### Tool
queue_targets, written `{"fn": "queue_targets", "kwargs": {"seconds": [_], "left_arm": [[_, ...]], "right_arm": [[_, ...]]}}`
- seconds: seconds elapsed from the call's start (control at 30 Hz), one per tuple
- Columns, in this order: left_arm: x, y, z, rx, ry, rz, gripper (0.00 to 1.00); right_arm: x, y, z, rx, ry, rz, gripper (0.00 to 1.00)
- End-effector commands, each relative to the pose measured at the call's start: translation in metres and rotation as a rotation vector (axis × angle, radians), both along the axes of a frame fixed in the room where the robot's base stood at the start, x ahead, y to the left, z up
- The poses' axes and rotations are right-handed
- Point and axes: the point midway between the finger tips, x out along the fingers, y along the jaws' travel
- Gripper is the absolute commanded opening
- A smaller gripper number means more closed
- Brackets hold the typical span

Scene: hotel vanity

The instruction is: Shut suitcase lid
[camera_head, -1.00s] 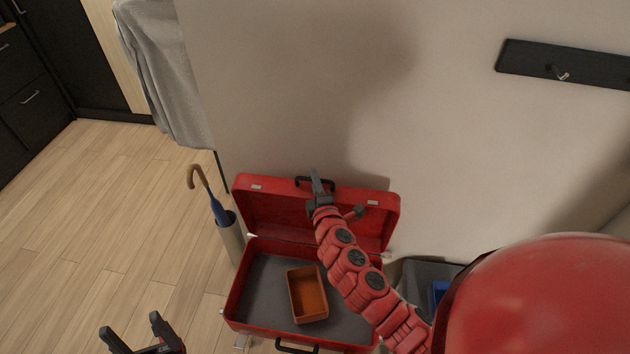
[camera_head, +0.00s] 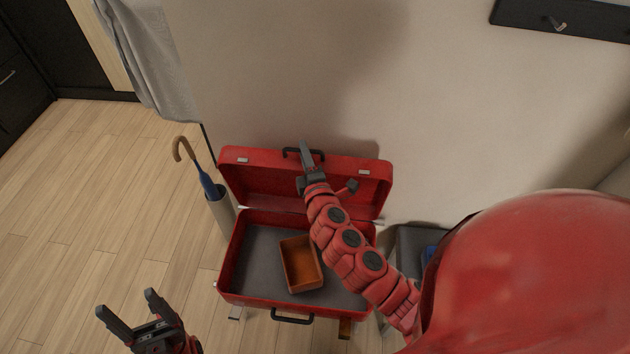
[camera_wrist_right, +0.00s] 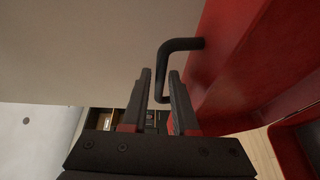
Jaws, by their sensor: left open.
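The red suitcase (camera_head: 228,265) stands against the wall with its lid (camera_head: 260,182) raised. The lid's black handle (camera_head: 289,152) is at its top edge; it also shows in the right wrist view (camera_wrist_right: 181,44). My right gripper (camera_head: 305,150) is at this handle, its arm crossing in front of the lid. In the right wrist view, the right gripper's fingers (camera_wrist_right: 160,75) are a small gap apart with part of the handle between them; whether they grip it is unclear. My left gripper (camera_head: 125,305) is open and empty, left of the suitcase front.
An orange-brown box (camera_head: 300,264) lies inside the suitcase base. An umbrella (camera_head: 207,185) stands in a holder (camera_head: 222,212) just left of the suitcase. A grey bin (camera_head: 408,244) is at its right. A grey towel (camera_head: 150,65) hangs at the upper left. Floor at the left is clear.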

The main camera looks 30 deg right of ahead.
Motion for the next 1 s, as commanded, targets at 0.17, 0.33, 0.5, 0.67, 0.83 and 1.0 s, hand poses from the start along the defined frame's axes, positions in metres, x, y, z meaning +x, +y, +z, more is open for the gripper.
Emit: {"fn": "queue_targets", "kwargs": {"seconds": [0.17,0.33,0.5,0.67,0.83,1.0], "left_arm": [[0.0,0.0,-0.01,0.0,0.0,0.0,0.72],[0.0,0.0,-0.018,0.0,0.0,0.0,0.72],[0.0,0.0,-0.002,0.0,0.0,0.0,0.72],[0.0,0.0,0.01,0.0,0.0,0.0,0.72],[0.0,0.0,0.014,0.0,0.0,0.0,0.72],[0.0,0.0,0.015,0.0,0.0,0.0,0.72]], "right_arm": [[-0.035,0.006,-0.004,0.0,0.004,-0.002,0.27],[-0.075,0.015,-0.003,0.003,0.006,-0.003,0.27],[-0.112,0.024,0.005,0.007,0.01,0.0,0.27],[-0.137,0.028,0.003,0.006,0.011,-0.003,0.27],[-0.152,0.031,0.003,0.004,0.005,-0.001,0.27],[-0.158,0.032,0.002,0.002,0.006,-0.003,0.27]]}}
